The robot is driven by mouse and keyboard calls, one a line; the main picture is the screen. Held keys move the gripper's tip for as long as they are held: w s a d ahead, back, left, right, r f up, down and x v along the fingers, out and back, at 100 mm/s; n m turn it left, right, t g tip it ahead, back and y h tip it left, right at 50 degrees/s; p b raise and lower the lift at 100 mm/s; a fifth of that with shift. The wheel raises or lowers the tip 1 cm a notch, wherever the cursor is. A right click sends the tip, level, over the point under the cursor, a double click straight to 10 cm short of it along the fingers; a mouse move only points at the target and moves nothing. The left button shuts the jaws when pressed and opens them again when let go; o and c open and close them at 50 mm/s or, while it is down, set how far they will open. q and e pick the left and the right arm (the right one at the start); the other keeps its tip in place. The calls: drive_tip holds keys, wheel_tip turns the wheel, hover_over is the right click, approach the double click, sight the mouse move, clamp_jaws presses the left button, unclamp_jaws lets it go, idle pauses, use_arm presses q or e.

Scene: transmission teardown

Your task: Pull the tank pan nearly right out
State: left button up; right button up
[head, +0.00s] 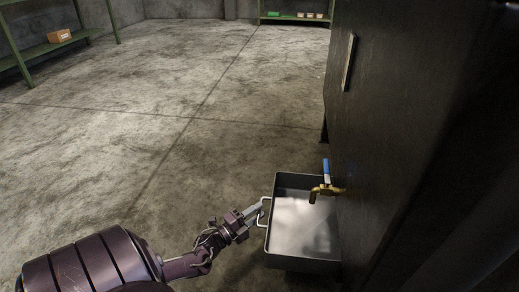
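The tank pan (303,232) is a grey, open, rectangular metal tray at the lower centre right, low beside the dark tank cabinet. Its right end runs up to or under the cabinet and is partly hidden there. A pale U-shaped handle (262,222) stands out from its left side. My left gripper (255,210) reaches in from the lower left, with its fingertips at the handle's upper part. The fingers are too small to tell whether they are closed around the handle. My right gripper is not in view.
A brass tap with a blue lever (326,180) sticks out over the pan from the dark cabinet (410,130). The concrete floor (170,130) left of the pan is clear. Green shelves (45,47) with small boxes stand far back.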

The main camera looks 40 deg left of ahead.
use_arm(q)
drive_tip(key=s+p, duration=0.1)
drive_tip(key=s, duration=0.5)
drive_tip(key=shift+a+f+p, duration=0.35)
drive_tip(key=shift+a+f, duration=0.05)
drive_tip(key=shift+s, duration=0.1)
